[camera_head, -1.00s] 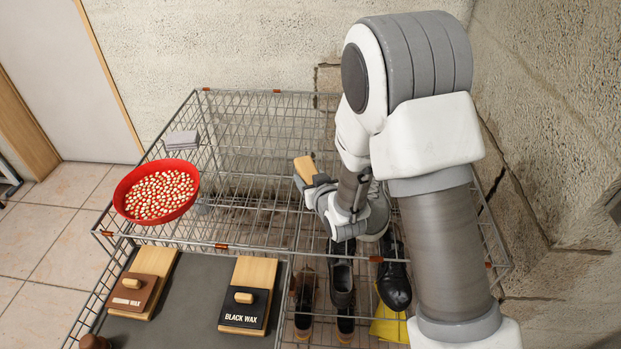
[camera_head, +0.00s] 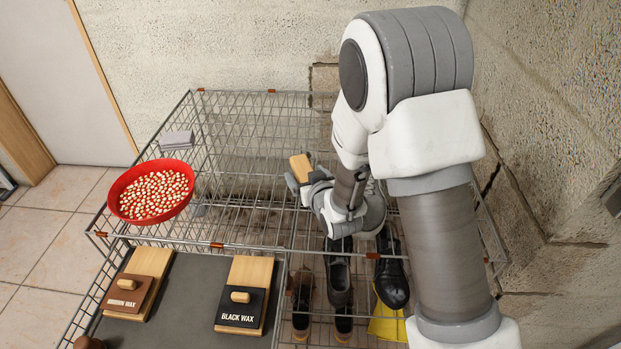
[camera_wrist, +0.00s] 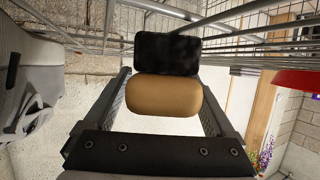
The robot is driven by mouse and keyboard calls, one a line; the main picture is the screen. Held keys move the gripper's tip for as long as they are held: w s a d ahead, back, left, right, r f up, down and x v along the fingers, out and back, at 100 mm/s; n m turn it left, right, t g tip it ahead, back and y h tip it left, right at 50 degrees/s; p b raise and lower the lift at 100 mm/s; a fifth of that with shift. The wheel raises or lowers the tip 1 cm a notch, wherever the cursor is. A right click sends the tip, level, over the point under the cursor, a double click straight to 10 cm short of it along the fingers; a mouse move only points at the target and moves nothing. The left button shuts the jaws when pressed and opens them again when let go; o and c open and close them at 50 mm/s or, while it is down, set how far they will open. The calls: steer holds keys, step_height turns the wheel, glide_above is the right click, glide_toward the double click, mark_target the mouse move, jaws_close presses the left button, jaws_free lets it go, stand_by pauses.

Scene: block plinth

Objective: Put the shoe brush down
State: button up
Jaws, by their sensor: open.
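The shoe brush has a tan wooden back and black bristles. In the head view its wooden back (camera_head: 301,166) shows beyond my gripper (camera_head: 306,181), over the wire rack (camera_head: 255,196). In the wrist view the brush (camera_wrist: 166,95) lies between the fingers of my gripper (camera_wrist: 165,88), its bristles towards the rack wires. The fingers are open, with a narrow gap seen on each side of the brush. I cannot tell for sure whether the bristles touch the wires.
A red bowl of pale pieces (camera_head: 151,192) and a grey stack (camera_head: 176,140) stand on the rack to the left. Dark shoes (camera_head: 391,268) and a yellow cloth (camera_head: 388,322) are lower right.

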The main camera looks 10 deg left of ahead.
steer(key=shift+s+f+p, duration=0.15)
steer(key=shift+f+p, duration=0.1)
steer(key=shift+p, duration=0.5)
steer(key=v, duration=0.3)
steer(key=p+v, duration=0.1)
steer(key=v, duration=0.5)
steer(key=shift+r+p, duration=0.35)
steer(key=shift+r, duration=0.05)
steer(key=shift+r+p, duration=0.25)
steer(key=shift+p, duration=0.5)
steer(key=shift+r+p, duration=0.1)
steer(key=shift+p, duration=1)
steer(key=shift+s+d+p, duration=0.1)
steer(key=shift+p, duration=0.4)
steer(key=shift+s+r+p, duration=0.1)
steer(key=shift+p, duration=0.5)
steer(key=p, duration=0.3)
steer(key=shift+s+d+r, duration=0.15)
steer(key=shift+s+d, duration=0.1)
steer(key=shift+s, duration=0.15)
steer(key=shift+s+d+p, duration=0.2)
steer(key=shift+s+p, duration=0.2)
steer(key=shift+p, duration=0.55)
